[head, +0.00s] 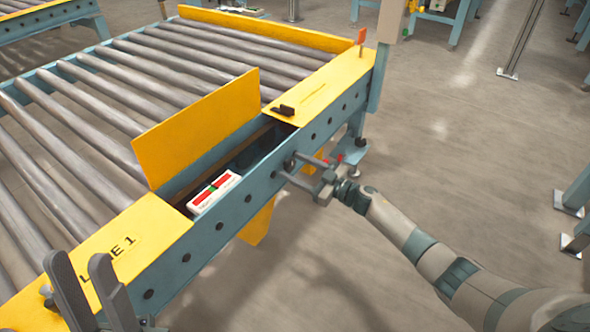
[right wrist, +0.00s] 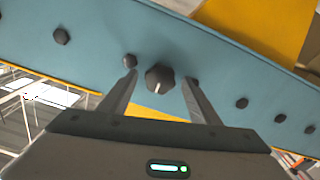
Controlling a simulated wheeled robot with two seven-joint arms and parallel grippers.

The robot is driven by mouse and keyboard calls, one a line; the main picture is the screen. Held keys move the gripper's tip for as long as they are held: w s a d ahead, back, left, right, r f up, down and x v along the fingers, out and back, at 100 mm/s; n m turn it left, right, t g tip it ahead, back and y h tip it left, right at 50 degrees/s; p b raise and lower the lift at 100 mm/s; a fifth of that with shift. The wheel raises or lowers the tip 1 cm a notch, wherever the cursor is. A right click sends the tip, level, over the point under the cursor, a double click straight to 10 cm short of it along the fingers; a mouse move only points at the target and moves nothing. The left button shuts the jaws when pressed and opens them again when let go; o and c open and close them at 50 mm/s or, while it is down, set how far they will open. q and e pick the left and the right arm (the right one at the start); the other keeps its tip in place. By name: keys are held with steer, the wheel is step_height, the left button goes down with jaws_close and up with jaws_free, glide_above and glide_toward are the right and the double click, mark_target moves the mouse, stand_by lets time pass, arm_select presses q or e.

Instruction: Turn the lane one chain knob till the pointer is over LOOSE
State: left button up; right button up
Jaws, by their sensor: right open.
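The chain knob (right wrist: 159,78) is dark and lobed, with a white pointer line that points down in the right wrist view. It sits on the blue side beam (right wrist: 90,35) of the lane one conveyor. My right gripper (right wrist: 160,82) is open, its fingers on either side of the knob with a gap to each. In the head view the right gripper (head: 291,166) reaches the beam from the right. A white plate (head: 214,191) with red and green marks lies in the open slot; its lettering is unreadable. My left gripper (head: 84,260) is open and empty at the lower left.
Yellow "LANE 1" cover (head: 120,250) lies left of the slot. A raised yellow flap (head: 200,125) stands behind it. Several dark bolts (right wrist: 61,36) line the beam near the knob. Grey rollers (head: 100,100) fill the conveyor.

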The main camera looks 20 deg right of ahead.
steer(key=shift+w+a, duration=0.15)
steer(key=shift+w, duration=0.1)
steer(key=shift+c, duration=0.5)
steer(key=c, duration=1)
steer(key=shift+o, duration=0.2)
